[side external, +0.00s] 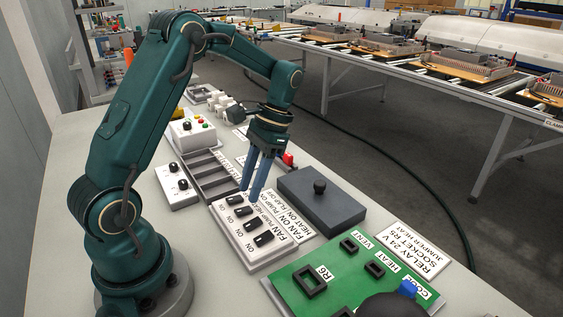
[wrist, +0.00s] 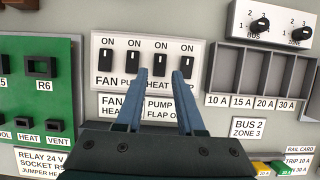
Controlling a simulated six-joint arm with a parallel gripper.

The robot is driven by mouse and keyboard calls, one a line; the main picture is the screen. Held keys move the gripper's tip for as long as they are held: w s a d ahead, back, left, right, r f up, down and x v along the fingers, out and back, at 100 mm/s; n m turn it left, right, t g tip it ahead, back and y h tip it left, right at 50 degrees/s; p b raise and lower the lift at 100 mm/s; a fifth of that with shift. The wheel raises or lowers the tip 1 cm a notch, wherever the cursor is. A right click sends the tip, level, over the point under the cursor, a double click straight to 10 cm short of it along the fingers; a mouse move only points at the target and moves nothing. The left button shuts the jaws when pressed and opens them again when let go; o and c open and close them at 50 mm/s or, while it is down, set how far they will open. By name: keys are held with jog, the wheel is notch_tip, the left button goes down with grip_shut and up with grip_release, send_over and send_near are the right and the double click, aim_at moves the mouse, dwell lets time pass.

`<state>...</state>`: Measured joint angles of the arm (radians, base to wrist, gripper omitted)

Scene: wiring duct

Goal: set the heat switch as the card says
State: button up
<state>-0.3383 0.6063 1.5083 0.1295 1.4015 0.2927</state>
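The white switch panel (side external: 233,229) carries a row of black switches, each marked ON at one end. In the wrist view the heat switch (wrist: 160,62) is third from the left, between the pump switch (wrist: 134,61) and the last switch (wrist: 187,60); I cannot tell its setting for sure. My gripper (wrist: 157,76) is open and empty, its blue fingers either side of the heat switch in that view. In the side view my gripper (side external: 248,194) points down just over the panel; contact cannot be told. The card (wrist: 112,107) lies beside the panel, its middle hidden by my fingers.
A green relay board (wrist: 38,92) lies on one side of the panel and a grey fuse tray (wrist: 270,72) on the other. A dark box with a knob (side external: 321,200) stands beyond the card. A white knob box (wrist: 280,22) is near the tray.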

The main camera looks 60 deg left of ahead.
aim_at(242, 210)
jog(key=shift+x, duration=1.95)
jog(key=shift+c, duration=0.3)
grip_shut()
jog(key=shift+s+r+t, duration=0.1)
jog(key=shift+s+t, duration=0.15)
jog(key=shift+t, duration=0.7)
jog(key=shift+s+t, duration=0.25)
jog(key=shift+t, duration=0.7)
